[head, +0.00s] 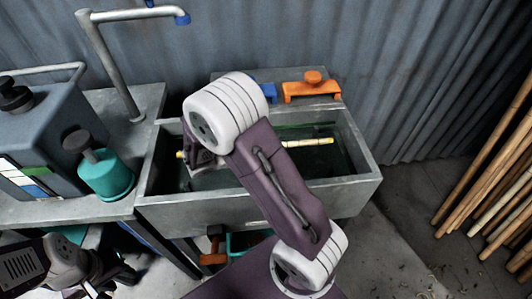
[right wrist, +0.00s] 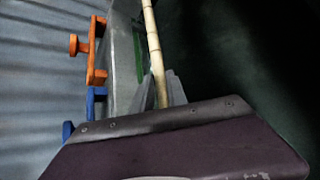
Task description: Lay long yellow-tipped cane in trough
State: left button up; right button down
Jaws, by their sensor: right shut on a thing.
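The pale cane (head: 308,142) runs across inside the outline of the grey trough (head: 210,215). A yellow tip shows at its left, and its middle is hidden behind my right arm. In the right wrist view the cane (right wrist: 152,45) runs up and away from between the fingertips of my right gripper (right wrist: 168,92), which is shut on it. In the head view my right arm mostly hides that gripper. I cannot tell whether the cane touches the trough floor. My left gripper (head: 95,289) is low at the bottom left, away from the cane; its jaw opening is unclear.
Orange (head: 311,88) and blue (head: 264,92) clamps sit at the trough's back edge. Several canes (head: 490,165) lean at the right. Open floor lies right of the trough.

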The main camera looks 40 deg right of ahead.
notch_tip(320, 180, down, 2)
jog(key=shift+w+f, duration=0.1)
jog(key=shift+f, duration=0.05)
jog(key=shift+f+b, duration=0.6)
jog(key=shift+b, duration=0.1)
jog(key=c, duration=1.3)
grip_release()
jog(key=shift+r, duration=0.1)
jog(key=shift+a+r+p, duration=0.2)
jog(key=shift+r+p, duration=0.75)
jog(key=shift+p, duration=0.05)
jog(key=p+v, duration=0.1)
jog(key=v, duration=1)
jog(key=shift+a+f, duration=0.1)
jog(key=shift+a, duration=0.15)
